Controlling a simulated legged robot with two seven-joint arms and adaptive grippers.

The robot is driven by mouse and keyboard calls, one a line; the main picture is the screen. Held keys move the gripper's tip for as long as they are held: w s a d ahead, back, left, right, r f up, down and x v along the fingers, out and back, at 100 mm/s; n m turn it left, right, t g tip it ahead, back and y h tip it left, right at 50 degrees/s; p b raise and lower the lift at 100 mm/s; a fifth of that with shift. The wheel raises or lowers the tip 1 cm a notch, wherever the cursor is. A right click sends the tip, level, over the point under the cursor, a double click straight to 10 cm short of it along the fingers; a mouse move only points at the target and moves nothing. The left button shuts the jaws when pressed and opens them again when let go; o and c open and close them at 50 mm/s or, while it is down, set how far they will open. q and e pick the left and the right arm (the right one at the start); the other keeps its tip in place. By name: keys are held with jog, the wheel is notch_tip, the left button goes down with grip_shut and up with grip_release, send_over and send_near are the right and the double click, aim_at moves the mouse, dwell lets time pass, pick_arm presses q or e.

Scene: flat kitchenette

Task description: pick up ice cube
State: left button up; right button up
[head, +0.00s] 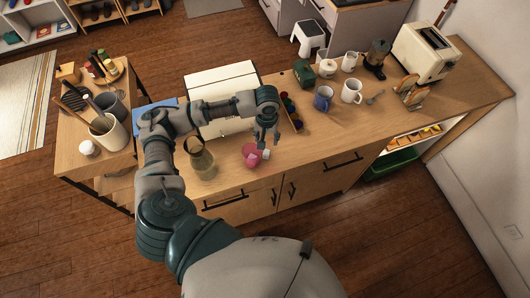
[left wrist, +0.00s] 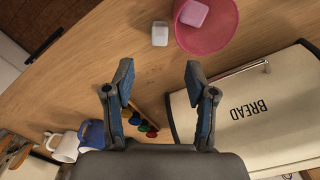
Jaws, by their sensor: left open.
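A small whitish ice cube (left wrist: 160,34) sits on the wooden counter beside a pink bowl (left wrist: 215,40) in the left wrist view. A second, pink-tinted cube (left wrist: 193,13) shows inside the bowl. In the head view the ice cube (head: 266,155) is at the right side of the pink bowl (head: 249,160), near the counter's front edge. My left gripper (head: 265,140) is open and empty above the counter, just behind the bowl. In the left wrist view the ice cube lies beyond the spread fingertips (left wrist: 159,76). My right gripper is not in view.
A white bread box (left wrist: 245,105) stands beside the bowl. A glass jug (head: 202,164) is left of the bowl. A rack of coloured capsules (head: 290,108), mugs (head: 323,98) and a toaster (head: 425,52) stand to the right. The counter right of the cube is clear.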

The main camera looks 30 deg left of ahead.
aim_at(267, 150)
pick_arm(q)
jog(key=f, duration=0.3)
jog(key=shift+w+d+f, duration=0.35)
jog(key=shift+w, duration=0.05)
jog(key=f, duration=0.3)
jog(key=shift+w+a+f, duration=0.15)
jog(key=shift+a+f, duration=0.1)
jog(key=shift+a, duration=0.15)
jog(key=f, duration=0.3)
jog(key=shift+a+f+p, duration=0.1)
jog(key=shift+a+p, duration=0.25)
jog(key=shift+a, duration=0.05)
jog(key=shift+w+d, duration=0.1)
jog(key=shift+d, duration=0.3)
jog(key=c, duration=0.9)
jog(key=shift+c, duration=0.8)
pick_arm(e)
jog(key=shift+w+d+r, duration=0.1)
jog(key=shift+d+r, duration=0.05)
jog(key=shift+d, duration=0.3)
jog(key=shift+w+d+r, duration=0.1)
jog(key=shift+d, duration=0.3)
pick_arm(q)
jog(key=shift+a, duration=0.15)
grip_shut()
